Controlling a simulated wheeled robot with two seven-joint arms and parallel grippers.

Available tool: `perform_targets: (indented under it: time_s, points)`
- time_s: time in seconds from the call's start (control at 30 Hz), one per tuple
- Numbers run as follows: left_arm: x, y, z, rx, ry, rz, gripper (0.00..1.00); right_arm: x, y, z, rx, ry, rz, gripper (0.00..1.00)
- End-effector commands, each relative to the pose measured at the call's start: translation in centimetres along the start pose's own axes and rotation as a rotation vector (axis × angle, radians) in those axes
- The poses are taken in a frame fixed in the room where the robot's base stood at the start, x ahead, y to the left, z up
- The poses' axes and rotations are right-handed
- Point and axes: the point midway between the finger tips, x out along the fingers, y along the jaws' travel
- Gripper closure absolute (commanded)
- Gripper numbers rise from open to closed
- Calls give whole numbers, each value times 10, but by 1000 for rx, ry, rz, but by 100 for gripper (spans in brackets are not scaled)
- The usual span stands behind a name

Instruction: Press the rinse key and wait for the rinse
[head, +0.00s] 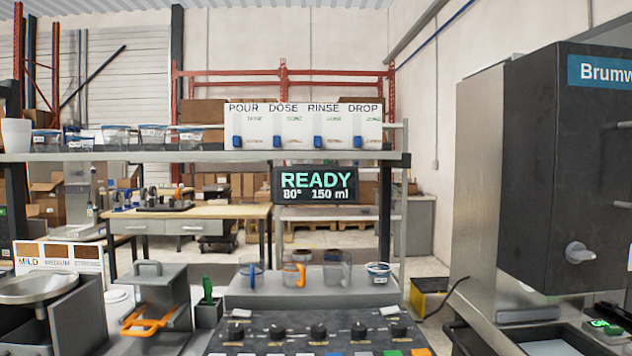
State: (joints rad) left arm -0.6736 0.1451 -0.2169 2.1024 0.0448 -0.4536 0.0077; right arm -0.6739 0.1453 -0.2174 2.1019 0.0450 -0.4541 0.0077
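A control panel (290,335) with several black knobs lies at the bottom centre. I cannot tell which key is rinse. A dark display (315,186) above reads READY, 80°, 150 ml in green and white. A white board (303,127) on the shelf has columns headed POUR, DOSE, RINSE and DROP, each with a blue marker low down; the RINSE marker (318,142) is third. Neither gripper shows.
A glass with a blue handle (251,272), an orange-handled one (294,274), a clear one (337,270) and a small tub (378,273) stand on a ledge behind the panel. A large dark machine (560,170) fills the right. A steel bowl (38,288) is left.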

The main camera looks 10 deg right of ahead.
Motion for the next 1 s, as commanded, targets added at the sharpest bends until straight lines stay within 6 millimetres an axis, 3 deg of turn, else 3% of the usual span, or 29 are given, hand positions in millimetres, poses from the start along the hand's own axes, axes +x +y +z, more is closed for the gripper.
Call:
perform_targets:
  time_s: [0.07, 0.2, 1.0]
  points:
    - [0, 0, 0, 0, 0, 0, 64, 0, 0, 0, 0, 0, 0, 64]
    - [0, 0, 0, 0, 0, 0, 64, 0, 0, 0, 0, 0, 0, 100]
    - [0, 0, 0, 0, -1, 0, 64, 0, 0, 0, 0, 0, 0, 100]
